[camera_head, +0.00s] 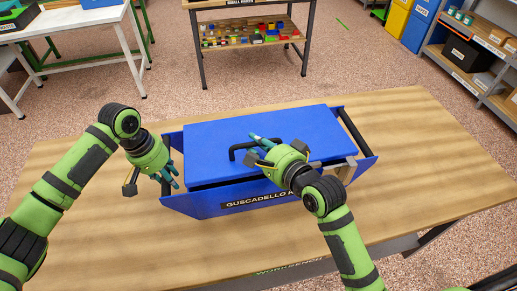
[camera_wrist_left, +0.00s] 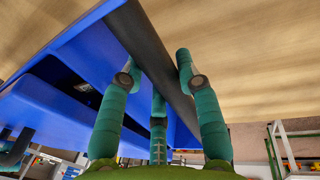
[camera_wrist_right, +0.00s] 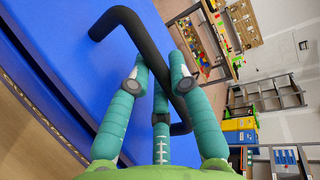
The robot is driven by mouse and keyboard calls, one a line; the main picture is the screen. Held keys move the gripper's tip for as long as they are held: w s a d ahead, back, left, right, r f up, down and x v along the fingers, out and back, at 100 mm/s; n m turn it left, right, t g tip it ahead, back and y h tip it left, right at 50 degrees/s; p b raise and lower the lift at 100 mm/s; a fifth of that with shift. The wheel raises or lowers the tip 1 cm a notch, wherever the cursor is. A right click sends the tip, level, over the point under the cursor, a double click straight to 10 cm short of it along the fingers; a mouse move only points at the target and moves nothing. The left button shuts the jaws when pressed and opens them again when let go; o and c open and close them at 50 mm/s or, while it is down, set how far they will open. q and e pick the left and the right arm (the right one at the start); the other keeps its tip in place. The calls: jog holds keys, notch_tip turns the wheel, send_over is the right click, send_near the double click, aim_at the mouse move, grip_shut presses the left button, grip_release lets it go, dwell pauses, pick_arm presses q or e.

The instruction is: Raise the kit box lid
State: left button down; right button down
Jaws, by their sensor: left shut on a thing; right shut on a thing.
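The blue kit box (camera_head: 195,204) sits on the wooden workbench, a partly hidden name label on its front. Its blue lid (camera_head: 215,130) lies over the top, with a dark gap along the front edge. My right gripper (camera_head: 260,146) is shut on the black lid handle (camera_head: 237,152); the right wrist view shows the fingers around the handle bar (camera_wrist_right: 145,40). My left gripper (camera_head: 171,176) is at the box's left end. In the left wrist view its fingers are shut around the black side bar (camera_wrist_left: 145,45).
Another black bar (camera_head: 353,131) spans the box's right end. The workbench (camera_head: 420,130) is clear around the box. Behind stand a small-parts rack (camera_head: 250,42), a white table (camera_head: 75,20) at left and shelves (camera_head: 475,60) at right.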

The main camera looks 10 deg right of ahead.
jog(key=w+r+m+g+h, duration=0.1)
jog(key=w+r+g, duration=0.2)
jog(key=w+r, duration=0.4)
jog(key=shift+r, duration=0.85)
jog(key=c, duration=1.1)
grip_release()
jog(key=shift+f, duration=0.1)
jog(key=v, duration=1.2)
jog(key=shift+w+d, duration=0.1)
